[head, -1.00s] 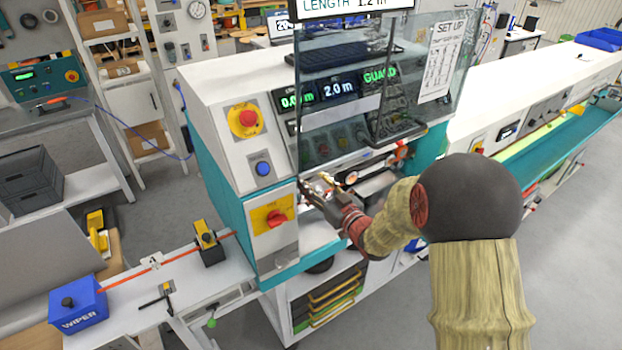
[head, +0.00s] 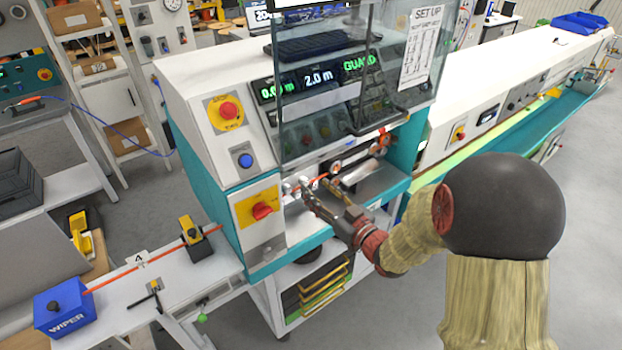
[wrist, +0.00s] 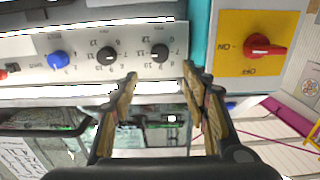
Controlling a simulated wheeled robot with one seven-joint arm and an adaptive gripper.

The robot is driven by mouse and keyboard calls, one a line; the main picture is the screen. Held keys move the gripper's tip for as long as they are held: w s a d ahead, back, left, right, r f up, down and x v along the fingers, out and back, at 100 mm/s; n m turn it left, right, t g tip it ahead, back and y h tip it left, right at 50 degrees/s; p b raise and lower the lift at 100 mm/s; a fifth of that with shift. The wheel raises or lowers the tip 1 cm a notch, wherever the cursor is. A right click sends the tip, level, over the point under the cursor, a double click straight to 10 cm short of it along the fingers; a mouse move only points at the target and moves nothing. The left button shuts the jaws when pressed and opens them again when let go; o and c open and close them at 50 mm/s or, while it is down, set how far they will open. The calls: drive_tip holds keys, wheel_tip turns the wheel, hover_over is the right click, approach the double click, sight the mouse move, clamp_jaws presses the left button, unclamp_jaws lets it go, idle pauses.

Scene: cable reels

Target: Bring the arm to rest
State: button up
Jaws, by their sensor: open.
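My gripper (head: 318,190) is in front of the machine's lower opening in the head view, below the clear guard (head: 355,80). In the wrist view my gripper (wrist: 160,85) shows two tan-padded fingers spread apart with nothing between them. The red rotary switch (head: 262,210) on its yellow plate is left of my gripper in the head view. It also shows at the upper right in the wrist view (wrist: 265,47). My arm reaches in from the right.
An orange cable (head: 110,275) runs from a blue wiper block (head: 65,308) into the machine (head: 205,160). A long teal trough (head: 500,150) extends to the right. Open grey floor (head: 590,250) lies at the right. Shelves (head: 318,290) sit under the machine.

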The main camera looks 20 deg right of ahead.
drive_tip(key=s+d+f+m+g+h, duration=0.15)
drive_tip(key=d+f+g+h, duration=0.3)
drive_tip(key=f, duration=0.65)
drive_tip(key=s+d+f+m+g+h, duration=0.25)
drive_tip(key=s+d+g, duration=0.3)
drive_tip(key=s, duration=0.35)
drive_tip(key=s+a+r+m+g+b, duration=0.1)
drive_tip(key=s+a+r+g+b, duration=0.15)
drive_tip(key=s, duration=0.45)
drive_tip(key=s+a+r+g+b, duration=0.1)
drive_tip(key=s+a+r+g, duration=0.1)
drive_tip(key=s+r, duration=0.35)
drive_tip(key=s+a+r+n+t+y+b, duration=0.1)
drive_tip(key=s+a+r+t+b, duration=0.2)
drive_tip(key=s+a+r, duration=0.3)
drive_tip(key=a+r, duration=0.1)
drive_tip(key=a, duration=0.2)
drive_tip(key=shift+s+r, duration=0.15)
drive_tip(key=shift+r, duration=0.15)
